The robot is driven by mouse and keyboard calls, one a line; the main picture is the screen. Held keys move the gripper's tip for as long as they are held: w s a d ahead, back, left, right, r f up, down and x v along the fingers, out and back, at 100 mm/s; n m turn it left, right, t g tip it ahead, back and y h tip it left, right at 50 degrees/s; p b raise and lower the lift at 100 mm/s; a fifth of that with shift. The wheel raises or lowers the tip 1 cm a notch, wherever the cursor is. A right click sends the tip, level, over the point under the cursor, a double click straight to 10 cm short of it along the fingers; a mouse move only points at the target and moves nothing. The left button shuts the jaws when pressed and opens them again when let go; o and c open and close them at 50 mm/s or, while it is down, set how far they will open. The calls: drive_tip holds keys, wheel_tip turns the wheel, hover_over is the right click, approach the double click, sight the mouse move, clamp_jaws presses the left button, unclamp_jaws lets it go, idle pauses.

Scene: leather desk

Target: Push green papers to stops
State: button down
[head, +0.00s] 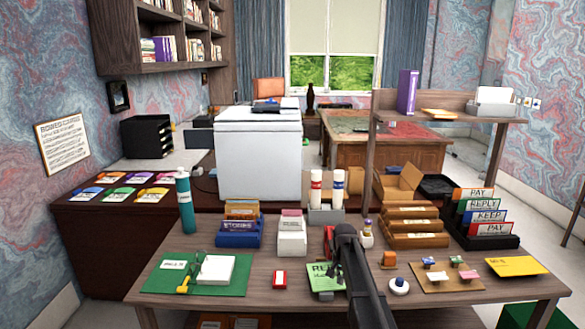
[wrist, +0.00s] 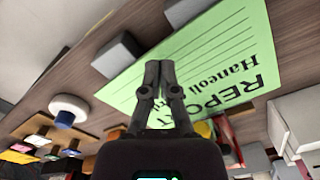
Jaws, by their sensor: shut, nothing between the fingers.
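The green papers (head: 318,277) lie near the front middle of the desk. They show large in the wrist view (wrist: 225,50), with printed lines and the word REPORT. Two grey blocks, which look like the stops, stand along the papers' upper-left edge in the wrist view, one at the left (wrist: 118,53) and one at the top (wrist: 182,10). I cannot tell whether the papers touch them. My gripper (wrist: 158,66) is shut and empty, its fingertips over the papers; I cannot tell if they touch. In the head view my arm hides the papers' right side.
A white round item with a blue top (head: 399,286) stands right of my arm. Wooden file holders (head: 414,240) and a white card box (head: 292,245) stand behind.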

drive_tip(key=shift+f+b, duration=0.8)
idle(1.1)
drive_tip(key=shift+r+p, duration=0.6)
drive_tip(key=shift+p, duration=0.05)
drive_tip(key=shift+s, duration=0.25)
idle(0.5)
drive_tip(key=shift+s, duration=2.25)
drive_tip(key=shift+f+b, duration=1.3)
drive_tip(key=shift+b, duration=0.05)
drive_tip(key=shift+w, duration=0.4)
idle(0.7)
